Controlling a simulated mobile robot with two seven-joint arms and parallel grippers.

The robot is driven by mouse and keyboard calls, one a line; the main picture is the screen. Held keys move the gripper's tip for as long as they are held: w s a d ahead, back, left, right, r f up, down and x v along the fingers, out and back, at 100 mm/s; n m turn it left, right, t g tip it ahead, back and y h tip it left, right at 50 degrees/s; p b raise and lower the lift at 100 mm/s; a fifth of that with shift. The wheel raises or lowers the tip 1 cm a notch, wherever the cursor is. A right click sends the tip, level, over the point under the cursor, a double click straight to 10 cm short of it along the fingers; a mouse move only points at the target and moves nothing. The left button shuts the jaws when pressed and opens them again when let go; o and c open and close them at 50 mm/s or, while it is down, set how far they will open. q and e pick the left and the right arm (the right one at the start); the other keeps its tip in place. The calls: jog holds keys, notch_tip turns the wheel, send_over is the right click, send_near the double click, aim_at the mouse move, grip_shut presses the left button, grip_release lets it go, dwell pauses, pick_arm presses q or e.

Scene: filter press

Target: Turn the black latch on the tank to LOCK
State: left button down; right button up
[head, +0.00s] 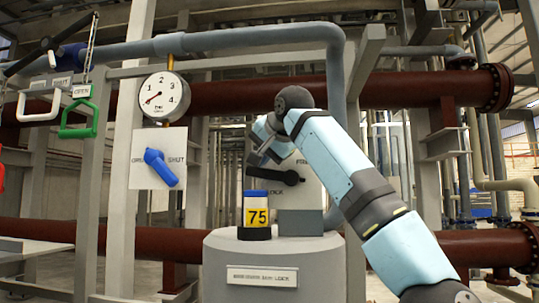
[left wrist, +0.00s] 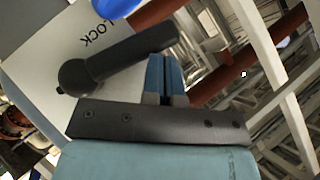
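The black latch (head: 290,178) sits on a pale panel on the tank (head: 265,265). Its handle points left, just above the word LOCK; the word FREE is at the panel's upper right, partly hidden by my arm. In the left wrist view the latch (left wrist: 118,60) appears upside down, with its round hub at left and LOCK beside it. My left gripper (head: 260,150) is just above the handle in the head view. In the left wrist view its blue fingers (left wrist: 166,62) are together, close beside the handle's end, with nothing between them; contact is unclear. My right gripper is not in view.
A jar (head: 257,213) marked 75 with a blue lid stands on the tank just below the handle's end. A blue valve handle (head: 160,167), a gauge (head: 164,97) and a green pull handle (head: 78,121) are at left. Red pipes cross behind.

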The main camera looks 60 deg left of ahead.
pick_arm(q)
jog(key=shift+s+a+f+b, duration=0.1)
jog(key=shift+a+f+b, duration=0.25)
jog(key=shift+f, duration=0.25)
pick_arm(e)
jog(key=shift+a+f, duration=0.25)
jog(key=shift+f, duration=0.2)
pick_arm(q)
jog(key=shift+s+d, duration=0.1)
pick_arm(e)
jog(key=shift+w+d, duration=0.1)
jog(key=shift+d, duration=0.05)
pick_arm(q)
jog(key=shift+r, duration=0.1)
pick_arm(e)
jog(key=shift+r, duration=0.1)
